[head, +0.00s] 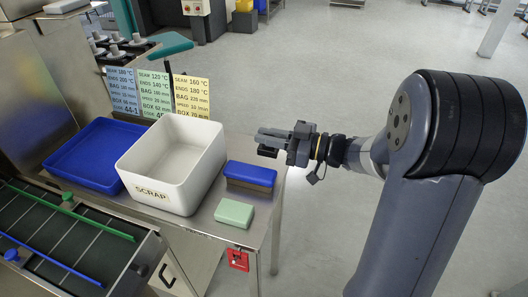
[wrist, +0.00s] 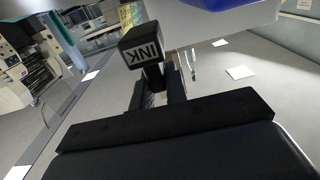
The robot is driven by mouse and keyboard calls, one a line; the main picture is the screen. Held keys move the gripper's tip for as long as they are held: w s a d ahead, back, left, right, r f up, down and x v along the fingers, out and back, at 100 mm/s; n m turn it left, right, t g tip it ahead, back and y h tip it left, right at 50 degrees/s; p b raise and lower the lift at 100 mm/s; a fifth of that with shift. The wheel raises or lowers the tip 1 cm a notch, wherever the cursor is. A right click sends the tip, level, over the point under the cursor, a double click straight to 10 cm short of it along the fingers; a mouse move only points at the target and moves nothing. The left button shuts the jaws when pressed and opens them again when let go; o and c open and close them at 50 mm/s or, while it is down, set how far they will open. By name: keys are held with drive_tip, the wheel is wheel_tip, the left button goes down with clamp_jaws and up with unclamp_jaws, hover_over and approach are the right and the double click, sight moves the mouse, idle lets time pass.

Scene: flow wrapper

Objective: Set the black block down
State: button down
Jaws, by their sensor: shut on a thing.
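The black block (wrist: 141,46), with a white label reading INK, is between the fingers of my gripper (wrist: 160,85) in the wrist view. My gripper (head: 272,141) is shut on it. In the head view a small dark part of the block (head: 267,152) shows below the fingers. The gripper is held in the air at the right edge of the steel table (head: 262,215), behind and right of the blue-topped block. The block looks clear of any surface.
A white SCRAP bin (head: 133,183) stands on the table, with a blue tray (head: 60,166) to its left. A blue-topped brown block (head: 250,175) and a pale green block (head: 234,212) lie right of the bin. Setting cards (head: 156,92) stand behind. Bare tabletop is narrow.

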sight(278, 152)
wheel_tip(278, 152, down, 4)
drive_tip(key=shift+f+b, duration=0.15)
drive_tip(key=shift+b, duration=0.3)
drive_tip(key=c, duration=1.9)
unclamp_jaws()
drive_tip(key=shift+f, duration=0.15)
drive_tip(key=o, duration=0.5)
